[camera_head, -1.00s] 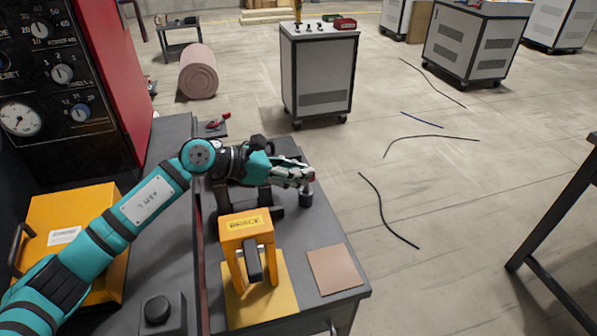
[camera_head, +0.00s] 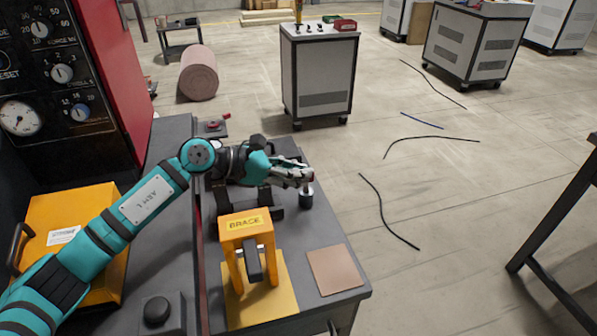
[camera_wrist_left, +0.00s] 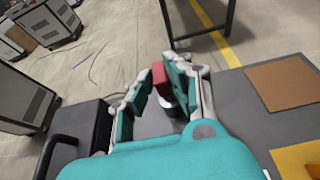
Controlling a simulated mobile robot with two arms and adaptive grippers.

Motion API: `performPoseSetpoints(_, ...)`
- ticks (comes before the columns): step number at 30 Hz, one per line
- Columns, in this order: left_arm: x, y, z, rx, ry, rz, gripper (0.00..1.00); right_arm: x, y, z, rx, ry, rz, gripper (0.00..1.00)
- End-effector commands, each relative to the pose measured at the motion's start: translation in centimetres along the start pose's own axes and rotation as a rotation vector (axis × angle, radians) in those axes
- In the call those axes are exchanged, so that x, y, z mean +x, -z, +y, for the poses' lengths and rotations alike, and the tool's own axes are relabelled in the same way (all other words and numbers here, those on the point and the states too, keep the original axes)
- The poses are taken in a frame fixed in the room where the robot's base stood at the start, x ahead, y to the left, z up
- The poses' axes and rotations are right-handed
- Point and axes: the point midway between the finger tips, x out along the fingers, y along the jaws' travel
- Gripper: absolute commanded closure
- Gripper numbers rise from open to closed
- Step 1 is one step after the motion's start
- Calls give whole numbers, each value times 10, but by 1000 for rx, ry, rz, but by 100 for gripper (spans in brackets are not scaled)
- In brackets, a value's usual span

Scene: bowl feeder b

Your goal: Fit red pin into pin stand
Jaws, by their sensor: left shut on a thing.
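My left gripper (camera_head: 303,178) is shut on the red pin. In the left wrist view the pin's red block-shaped top (camera_wrist_left: 159,73) shows between the fingertips of the gripper (camera_wrist_left: 160,90). The pin stand (camera_head: 306,199) is a short dark cylinder near the right edge of the grey bench. The gripper is right over the stand, and a light round part of it (camera_wrist_left: 167,101) shows just below the red top. The pin's lower end is hidden, so I cannot tell how far it sits in the stand. My right gripper is in neither view.
A yellow press-like frame marked BRACE (camera_head: 243,226) stands on the bench in front of the gripper. A flat brown square (camera_head: 335,270) lies at the bench's right corner. A dark handle-like bar (camera_wrist_left: 60,145) shows in the wrist view. A yellow case (camera_head: 70,225) is at left.

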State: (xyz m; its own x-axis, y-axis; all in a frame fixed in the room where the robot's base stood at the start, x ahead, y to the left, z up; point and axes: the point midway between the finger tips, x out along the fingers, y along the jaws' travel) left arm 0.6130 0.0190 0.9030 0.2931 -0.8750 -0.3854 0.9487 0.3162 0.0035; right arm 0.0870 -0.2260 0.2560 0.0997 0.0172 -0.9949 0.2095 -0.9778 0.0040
Motion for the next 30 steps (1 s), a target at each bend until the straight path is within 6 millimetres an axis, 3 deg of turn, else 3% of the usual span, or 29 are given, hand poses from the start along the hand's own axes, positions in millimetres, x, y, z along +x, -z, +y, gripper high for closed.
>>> performPoseSetpoints(1,4,12,-1,-11,4,11,100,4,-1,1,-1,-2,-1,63)
performPoseSetpoints(30,5,6,-4,-8,9,1,100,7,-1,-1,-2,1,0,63)
